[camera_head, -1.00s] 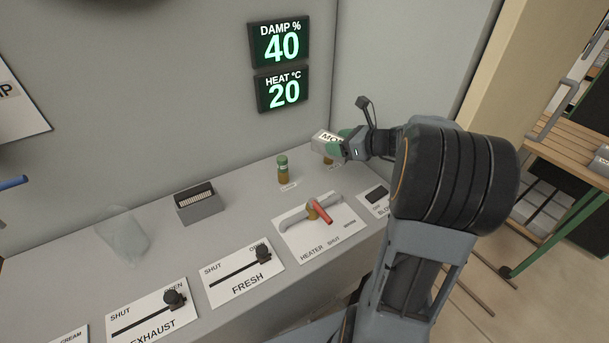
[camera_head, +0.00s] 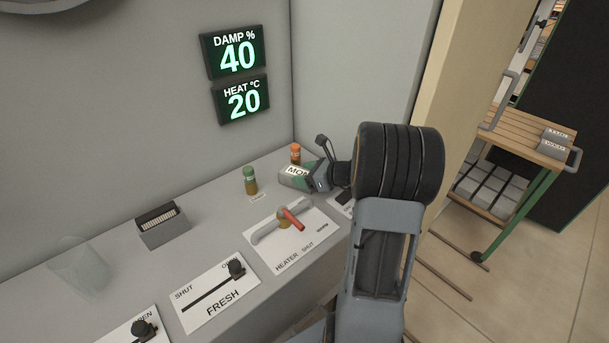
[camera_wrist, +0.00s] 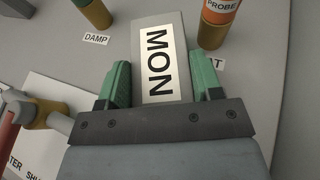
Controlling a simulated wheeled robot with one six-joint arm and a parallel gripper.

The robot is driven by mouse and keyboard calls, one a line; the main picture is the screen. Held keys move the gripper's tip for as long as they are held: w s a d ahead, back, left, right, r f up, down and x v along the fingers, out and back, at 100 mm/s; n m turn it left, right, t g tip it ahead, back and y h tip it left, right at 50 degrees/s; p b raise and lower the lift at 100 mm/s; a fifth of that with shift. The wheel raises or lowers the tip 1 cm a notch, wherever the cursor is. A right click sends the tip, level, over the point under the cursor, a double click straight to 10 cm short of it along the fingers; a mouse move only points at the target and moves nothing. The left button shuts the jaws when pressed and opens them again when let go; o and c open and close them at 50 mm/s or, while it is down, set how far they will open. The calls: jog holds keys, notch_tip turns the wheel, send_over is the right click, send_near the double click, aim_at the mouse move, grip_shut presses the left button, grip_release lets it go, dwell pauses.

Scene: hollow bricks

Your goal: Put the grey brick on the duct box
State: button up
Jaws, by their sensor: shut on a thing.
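My gripper (camera_head: 312,175) is shut on a grey brick (camera_head: 293,177) with a white label reading MON. In the wrist view the brick (camera_wrist: 165,25) sits between the green fingers of my gripper (camera_wrist: 163,82), its label facing the camera. The brick is over the grey counter, between a green-capped bottle and an orange-topped bottle. I cannot tell whether it touches the counter. No part in view is labelled as the duct box, so I cannot tell which thing that is.
The green-capped bottle (camera_head: 249,181) and orange-topped bottle (camera_head: 295,153) stand close to the brick. The HEATER panel (camera_head: 268,258) with a red lever, the FRESH slider panel (camera_head: 190,318) and a slotted box (camera_head: 162,234) are on the counter. A wooden-topped trolley (camera_head: 510,128) holds grey blocks at right.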

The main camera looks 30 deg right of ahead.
jog(key=shift+f, duration=0.1)
jog(key=o, duration=1.2)
jog(key=shift+o, duration=0.2)
jog(key=shift+r, duration=0.25)
jog(key=v, duration=1.2)
jog(key=shift+f, duration=0.15)
